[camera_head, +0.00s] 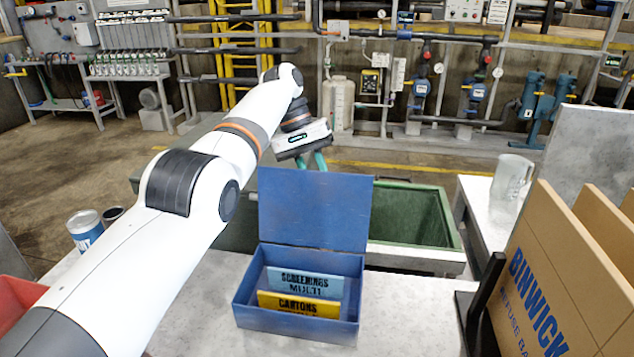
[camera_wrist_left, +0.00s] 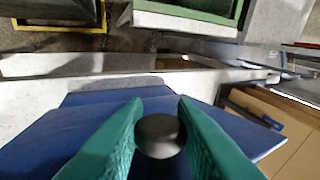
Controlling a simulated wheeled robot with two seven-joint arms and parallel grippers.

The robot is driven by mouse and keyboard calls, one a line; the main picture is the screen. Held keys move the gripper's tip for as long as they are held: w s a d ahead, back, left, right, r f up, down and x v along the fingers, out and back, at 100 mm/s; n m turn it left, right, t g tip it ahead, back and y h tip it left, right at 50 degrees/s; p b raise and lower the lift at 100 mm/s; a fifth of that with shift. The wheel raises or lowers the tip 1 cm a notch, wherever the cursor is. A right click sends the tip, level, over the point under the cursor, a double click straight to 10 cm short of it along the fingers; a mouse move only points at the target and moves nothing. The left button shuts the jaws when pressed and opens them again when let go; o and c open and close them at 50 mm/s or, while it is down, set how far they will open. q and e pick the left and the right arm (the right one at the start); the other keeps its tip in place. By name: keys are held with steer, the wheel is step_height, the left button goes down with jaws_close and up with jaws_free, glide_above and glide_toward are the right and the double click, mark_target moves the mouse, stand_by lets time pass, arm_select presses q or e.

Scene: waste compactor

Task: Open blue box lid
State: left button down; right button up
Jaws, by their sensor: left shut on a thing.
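The blue box (camera_head: 300,325) stands on the grey worktop, and its lid (camera_head: 313,212) is raised roughly upright at the back edge. Two cards, a light blue one (camera_head: 305,282) and a yellow one (camera_head: 298,303), stand inside. My left gripper (camera_head: 313,163) is at the far side of the lid's top edge, its green fingertips partly hidden by the lid. In the left wrist view, the fingers (camera_wrist_left: 161,110) are shut on a dark round knob (camera_wrist_left: 160,136) against the blue lid (camera_wrist_left: 85,110). The head view hides the knob. My right gripper is not in view.
A green bin (camera_head: 405,212) is open behind the box. Brown cardboard (camera_head: 555,270) stands at the right, and a clear jug (camera_head: 511,178) is on a side surface. A blue and white can (camera_head: 86,230) and a red bin (camera_head: 15,300) are at the left.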

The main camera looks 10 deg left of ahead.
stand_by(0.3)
arm_select(q)
steer(key=c, duration=1.2)
jaws_free()
steer(key=shift+s, duration=0.1)
steer(key=shift+c, duration=0.2)
